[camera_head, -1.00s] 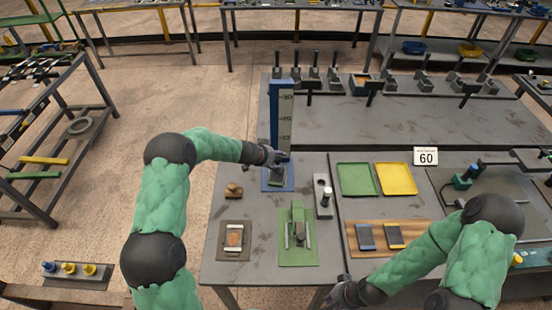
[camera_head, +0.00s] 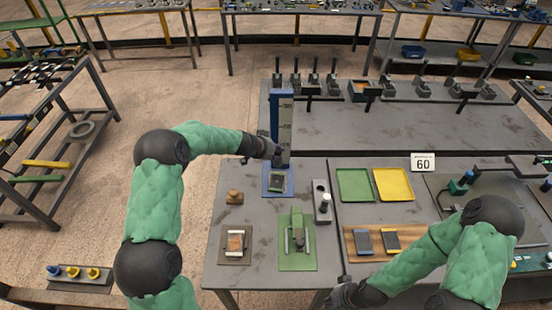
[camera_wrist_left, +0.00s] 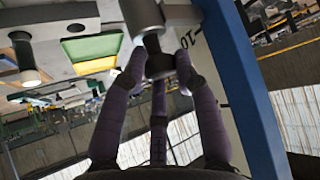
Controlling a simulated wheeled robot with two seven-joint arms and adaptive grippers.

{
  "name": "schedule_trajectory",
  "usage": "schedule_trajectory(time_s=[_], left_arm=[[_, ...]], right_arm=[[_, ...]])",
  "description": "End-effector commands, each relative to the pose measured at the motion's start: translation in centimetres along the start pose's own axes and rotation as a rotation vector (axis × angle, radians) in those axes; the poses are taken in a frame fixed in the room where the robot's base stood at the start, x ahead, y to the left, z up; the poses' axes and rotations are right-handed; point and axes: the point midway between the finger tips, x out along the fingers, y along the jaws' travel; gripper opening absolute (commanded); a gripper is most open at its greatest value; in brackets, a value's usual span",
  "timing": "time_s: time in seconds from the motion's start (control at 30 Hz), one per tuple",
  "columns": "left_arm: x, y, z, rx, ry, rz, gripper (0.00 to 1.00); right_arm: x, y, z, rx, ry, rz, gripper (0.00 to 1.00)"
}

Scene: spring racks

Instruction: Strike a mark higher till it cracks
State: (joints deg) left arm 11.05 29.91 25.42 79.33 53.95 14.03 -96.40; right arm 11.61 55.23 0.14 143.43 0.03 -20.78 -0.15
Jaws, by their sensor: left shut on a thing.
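A blue upright post with a pale numbered scale (camera_head: 285,118) stands at the back of the near table, above a blue base plate (camera_head: 288,186). A dark flat block (camera_head: 277,182) lies on that plate. My left gripper (camera_head: 276,154) is in front of the lower scale, above the block. In the left wrist view its fingers (camera_wrist_left: 160,68) are shut around a dark knob (camera_wrist_left: 158,64) joined to a grey cylinder (camera_wrist_left: 144,16). The blue post (camera_wrist_left: 245,85) stands close on the right there. My right gripper (camera_head: 345,296) is low at the table's front edge; its fingers are unclear.
A green tray (camera_head: 355,184) and a yellow tray (camera_head: 394,184) lie right of the post, with a "60" placard (camera_head: 423,162) behind. A wooden board (camera_head: 350,249) bears two dark blocks. A green fixture (camera_head: 297,240), grey holder (camera_head: 321,202) and wooden knob (camera_head: 235,197) stand nearby.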

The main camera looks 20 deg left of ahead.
Motion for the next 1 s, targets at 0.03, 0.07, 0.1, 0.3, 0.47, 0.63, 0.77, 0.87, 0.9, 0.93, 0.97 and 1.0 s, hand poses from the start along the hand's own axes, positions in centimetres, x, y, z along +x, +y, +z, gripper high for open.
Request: schedule_trajectory(time_s=[0.03, 0.07, 0.1, 0.3, 0.47, 0.63, 0.77, 0.87, 0.9, 0.93, 0.97, 1.0], left_arm=[[-2.1, -0.3, -2.4, 0.006, 0.011, -0.01, 0.0], [-2.8, -0.3, -3.2, 0.007, 0.011, -0.009, 0.0], [-3.8, -0.3, -4.2, 0.006, 0.012, -0.01, 0.0], [-8.5, -0.3, -8.8, 0.006, 0.011, -0.01, 0.0], [-11.6, -0.3, -11.8, 0.004, 0.011, -0.01, 0.0], [-13.9, -0.3, -14.1, 0.004, 0.01, -0.01, 0.0], [-14.9, -0.3, -15.2, 0.004, 0.01, -0.009, 0.0], [-15.4, -0.2, -15.6, 0.001, 0.009, -0.008, 0.0], [-15.4, -0.2, -15.6, 0.001, 0.009, -0.008, 0.0], [-15.5, -0.2, -15.7, 0.002, 0.008, -0.008, 0.0], [-15.5, -0.2, -15.7, 0.002, 0.008, -0.008, 0.0], [-15.6, -0.2, -15.7, 0.002, 0.008, -0.008, 0.0]], right_arm=[[-1.4, -0.5, 0.0, 0.0, 0.0, 0.0, 0.0], [-1.9, -0.7, 0.1, 0.0, 0.0, 0.0, 0.0], [-2.4, -0.9, 0.1, 0.0, 0.0, 0.0, 0.0], [-5.0, -1.8, 0.2, 0.0, 0.0, 0.0, 0.0], [-6.5, -2.3, 0.2, 0.0, 0.0, 0.0, 0.0], [-7.5, -2.7, 0.3, 0.0, 0.0, 0.0, 0.0], [-8.0, -2.8, 0.3, 0.0, 0.0, 0.0, 0.0], [-8.1, -2.9, 0.3, 0.0, 0.0, 0.0, 0.0], [-8.2, -2.9, 0.3, 0.0, 0.0, 0.0, 0.0], [-8.2, -2.9, 0.3, 0.0, 0.0, 0.0, 0.0], [-8.2, -2.9, 0.3, 0.0, 0.0, 0.0, 0.0], [-8.2, -2.9, 0.3, 0.0, 0.0, 0.0, 0.0]])
